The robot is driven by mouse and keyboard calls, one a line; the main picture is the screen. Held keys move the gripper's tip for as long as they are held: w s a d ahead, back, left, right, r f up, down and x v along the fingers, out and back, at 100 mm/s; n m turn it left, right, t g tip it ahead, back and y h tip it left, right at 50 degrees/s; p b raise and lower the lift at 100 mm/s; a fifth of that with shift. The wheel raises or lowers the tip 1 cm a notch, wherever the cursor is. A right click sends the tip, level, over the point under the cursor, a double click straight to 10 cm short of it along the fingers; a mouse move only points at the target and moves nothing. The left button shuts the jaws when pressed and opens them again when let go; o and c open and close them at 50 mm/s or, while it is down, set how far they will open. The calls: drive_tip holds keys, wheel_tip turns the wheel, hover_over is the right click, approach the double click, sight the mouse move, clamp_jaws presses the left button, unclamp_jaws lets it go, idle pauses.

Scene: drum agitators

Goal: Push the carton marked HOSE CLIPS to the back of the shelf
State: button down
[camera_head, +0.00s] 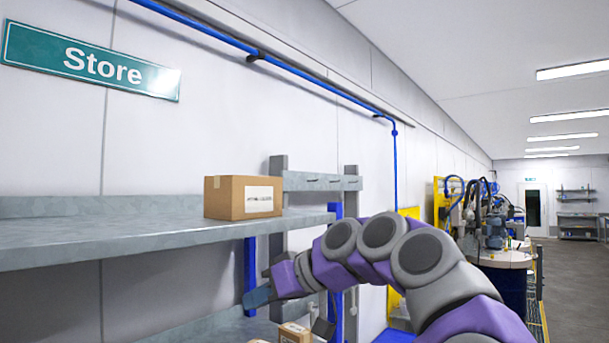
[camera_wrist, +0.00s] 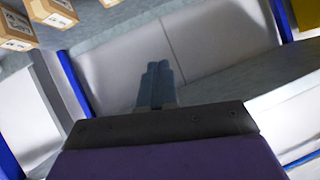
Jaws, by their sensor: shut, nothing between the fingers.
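A brown carton (camera_head: 228,198) with a white label stands on the upper shelf (camera_head: 100,236), close to its right end. Its print is too small to read. Another carton (camera_head: 293,329) shows at the bottom of the head view on the lower shelf, partly cut off. In the wrist view, labelled cartons (camera_wrist: 52,10) sit at the upper left, their print blurred, so I cannot tell which is marked HOSE CLIPS. My gripper (camera_head: 258,298) is shut and empty, below the upper shelf's level and left of the lower carton. Its fingers (camera_wrist: 157,85) lie together in the wrist view.
Blue uprights (camera_head: 250,275) and a grey post stand by the shelves. The lower shelf (camera_head: 215,328) runs below my gripper, with bare surface at its left. A green Store sign (camera_head: 92,62) hangs on the wall. Machinery (camera_head: 490,225) and open floor lie to the right.

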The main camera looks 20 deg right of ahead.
drive_tip(key=w+d+r+t+p, duration=0.25)
drive_tip(key=d+r, duration=0.25)
drive_tip(key=r, duration=0.3)
drive_tip(key=w+d+r+t+p, duration=0.2)
drive_tip(key=w+d+r+p, duration=0.2)
drive_tip(key=r, duration=0.5)
drive_tip(key=p, duration=0.5)
approach(261, 197)
drive_tip(key=shift+w+a+f, duration=0.75)
drive_tip(key=shift+w, duration=0.25)
drive_tip(key=shift+w+a+f, duration=0.75)
drive_tip(key=shift+w, duration=0.2)
drive_tip(key=shift+w+a+p, duration=0.8)
drive_tip(key=shift+w+a, duration=0.25)
drive_tip(key=shift+w, duration=0.15)
drive_tip(key=shift+w+a+p, duration=0.45)
drive_tip(key=shift+w+a, duration=0.05)
drive_tip(key=shift+w, duration=0.3)
drive_tip(key=shift+w+a+p, duration=0.4)
drive_tip(key=shift+w+a, duration=0.05)
drive_tip(key=shift+w, duration=0.3)
drive_tip(key=shift+w+a+f, duration=0.1)
drive_tip(key=shift+w+a, duration=0.3)
drive_tip(key=shift+w, duration=0.05)
drive_tip(key=shift+w+a+r+t, duration=0.25)
drive_tip(key=shift+w+r+t, duration=0.1)
drive_tip(key=shift+w, duration=0.15)
drive_tip(key=shift+x, duration=0.8)
drive_tip(key=shift+a+f, duration=0.1)
